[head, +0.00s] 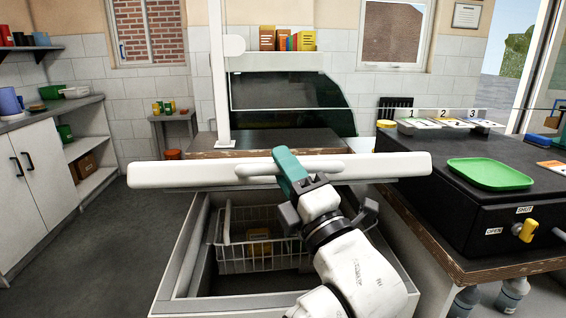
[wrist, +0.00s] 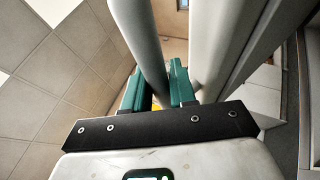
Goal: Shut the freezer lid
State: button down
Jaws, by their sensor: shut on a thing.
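The chest freezer (head: 180,270) stands open in front of me, with its inside in view. Its white lid (head: 175,174) is raised above the opening and seen nearly edge-on in the head view. A rounded bar handle (head: 252,170) runs along the lid's near edge. My gripper (head: 288,168), with green fingers, is shut on this handle near its middle. In the wrist view the handle (wrist: 138,40) passes between the two green fingers, and the pale edge of the lid (wrist: 228,45) runs beside it.
A wire basket (head: 262,250) with a yellow item hangs in the freezer. A dark counter (head: 400,165) with a green tray (head: 490,173) and a yellow-handled valve (head: 525,230) stands close on the right. A white post (head: 220,80) rises behind the lid. Dark floor (head: 120,240) is clear on the left.

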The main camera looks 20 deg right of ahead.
jog(key=s+a+f+n+t+y+b, duration=0.1)
jog(key=s+f+b, duration=0.2)
jog(key=f+b, duration=0.8)
jog(key=s+a+f+n+t+y+b, duration=0.1)
jog(key=s+f+b, duration=0.3)
jog(key=f+b, duration=0.8)
notch_tip(320, 180, down, 5)
jog(key=shift+s+a+b, duration=0.2)
jog(key=shift+s+b, duration=0.1)
jog(key=c, duration=1)
grip_release()
jog(key=shift+s, duration=0.1)
jog(key=shift+b+v, duration=1.75)
jog(key=shift+v, duration=3.6)
